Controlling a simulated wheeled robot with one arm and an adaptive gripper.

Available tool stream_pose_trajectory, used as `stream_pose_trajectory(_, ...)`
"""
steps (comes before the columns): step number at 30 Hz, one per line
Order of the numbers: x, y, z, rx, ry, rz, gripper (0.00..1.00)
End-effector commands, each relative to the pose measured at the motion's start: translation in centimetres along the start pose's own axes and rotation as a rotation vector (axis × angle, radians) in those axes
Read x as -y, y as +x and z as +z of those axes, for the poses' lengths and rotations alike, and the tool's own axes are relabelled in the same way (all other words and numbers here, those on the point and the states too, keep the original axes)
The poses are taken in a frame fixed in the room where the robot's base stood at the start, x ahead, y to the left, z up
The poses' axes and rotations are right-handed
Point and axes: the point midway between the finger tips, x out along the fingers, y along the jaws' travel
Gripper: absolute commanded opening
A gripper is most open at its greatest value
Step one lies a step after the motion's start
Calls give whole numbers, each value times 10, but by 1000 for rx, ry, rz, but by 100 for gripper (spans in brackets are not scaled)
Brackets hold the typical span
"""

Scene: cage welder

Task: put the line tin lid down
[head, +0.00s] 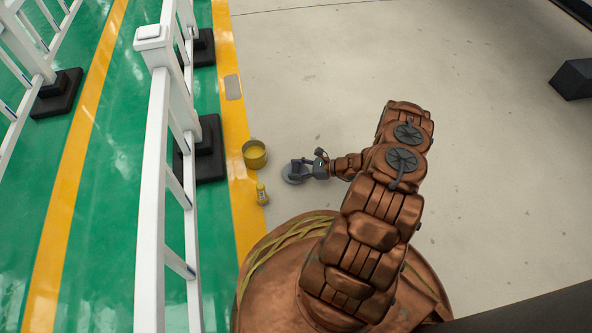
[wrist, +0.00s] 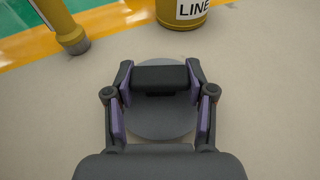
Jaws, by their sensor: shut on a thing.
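The line tin lid (head: 290,178) is a flat grey disc, seen just left of my gripper (head: 305,168) in the head view. In the wrist view the lid (wrist: 160,122) lies between the two purple-padded fingers of my gripper (wrist: 160,100). A dark bar spans between the fingertips over the disc's far part. My gripper is shut on the lid, low over the pale floor. I cannot tell whether the lid touches the floor. The yellow line tin (head: 255,155) stands open to the left; its "LINE" label shows on the tin in the wrist view (wrist: 183,12).
A white fence (head: 155,150) with black feet runs along the left.

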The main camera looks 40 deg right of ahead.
Motion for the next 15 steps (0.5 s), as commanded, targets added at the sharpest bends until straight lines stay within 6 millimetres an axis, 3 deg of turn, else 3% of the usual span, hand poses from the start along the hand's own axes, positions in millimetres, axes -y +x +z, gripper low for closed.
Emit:
stream_pose_trajectory(4,0,1,-2,0,-1,0,26)
stream_pose_trajectory(5,0,1,-3,0,-1,0,55)
stream_pose_trajectory(12,0,1,-3,0,-1,0,79)
stream_pose_trajectory(15,0,1,-3,0,0,0,79)
